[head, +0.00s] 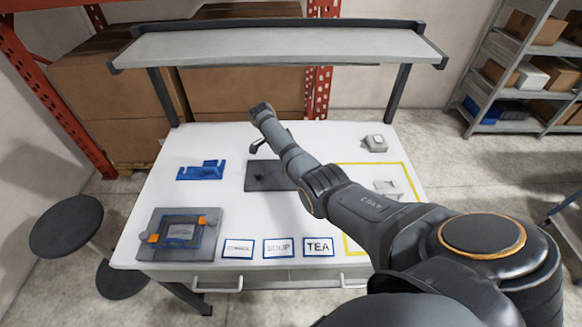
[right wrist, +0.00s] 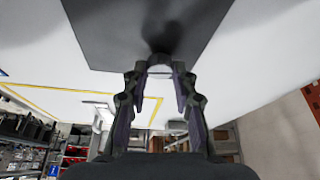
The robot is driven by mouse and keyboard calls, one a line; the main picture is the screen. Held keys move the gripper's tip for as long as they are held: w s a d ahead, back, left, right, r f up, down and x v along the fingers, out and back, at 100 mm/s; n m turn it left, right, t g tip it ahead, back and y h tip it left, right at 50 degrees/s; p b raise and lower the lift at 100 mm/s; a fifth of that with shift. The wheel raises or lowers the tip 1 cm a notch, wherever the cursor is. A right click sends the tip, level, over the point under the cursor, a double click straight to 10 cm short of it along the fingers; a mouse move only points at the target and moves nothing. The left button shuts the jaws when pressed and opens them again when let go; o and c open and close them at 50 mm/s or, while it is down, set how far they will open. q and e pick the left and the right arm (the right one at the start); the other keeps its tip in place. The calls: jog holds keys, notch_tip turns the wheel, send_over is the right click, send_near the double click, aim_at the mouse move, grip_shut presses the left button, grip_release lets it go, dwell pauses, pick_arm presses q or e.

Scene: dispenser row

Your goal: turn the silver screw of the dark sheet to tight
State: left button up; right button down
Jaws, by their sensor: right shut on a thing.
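The dark sheet (head: 283,184) lies flat on the white table, near its middle. In the right wrist view the sheet (right wrist: 110,30) fills the top, with a dark shadow on it. My right gripper (right wrist: 160,72) is shut on a small pale silver thing, which I take as the silver screw (right wrist: 160,69), between its fingertips at the sheet's edge in that picture. In the head view my right arm reaches across from the right and hides much of the gripper. The screw's thread and how deep it sits cannot be seen. My left gripper is not in view.
A blue holder (head: 200,171) stands left of the sheet. A grey plate (head: 151,222) with a blue frame and orange ends is at front left. A grey shelf (head: 270,46) spans the back.

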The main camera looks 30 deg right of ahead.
jog(key=shift+w+d+r+m+b, duration=0.15)
jog(key=shift+w+r+m+b, duration=0.15)
jog(key=shift+m+b, duration=0.75)
jog(key=shift+r, duration=0.1)
jog(key=c, duration=1.3)
grip_release()
jog(key=shift+o, duration=1.1)
jog(key=shift+s, duration=0.1)
jog(key=shift+o, duration=0.2)
jog(key=shift+g, duration=0.3)
jog(key=v, duration=1.2)
